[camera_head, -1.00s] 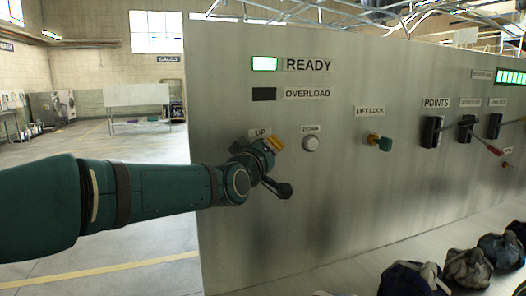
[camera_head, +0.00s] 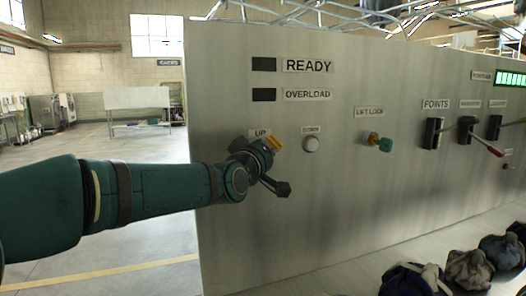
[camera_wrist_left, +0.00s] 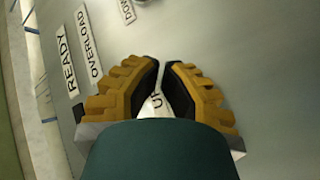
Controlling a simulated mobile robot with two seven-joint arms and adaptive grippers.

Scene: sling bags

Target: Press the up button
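The UP label (camera_head: 259,133) is on the upright grey metal panel (camera_head: 330,210). The up button is hidden behind my left gripper (camera_head: 272,143). That gripper is at the panel just below the label. In the left wrist view its two orange-and-black fingers (camera_wrist_left: 162,65) have their tips almost together, with nothing seen held between them. Part of the UP label (camera_wrist_left: 155,100) shows in the gap behind the tips. I cannot tell exactly where the tips touch. The READY lamp (camera_head: 264,64) is dark. My right gripper is not in view.
A pale round DOWN button (camera_head: 311,144) is right of my gripper. Farther right are the LIFT LOCK key switch (camera_head: 380,143) and several levers (camera_head: 433,131). The OVERLOAD lamp (camera_head: 264,95) is dark. Several dark bags (camera_head: 410,280) lie at the lower right.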

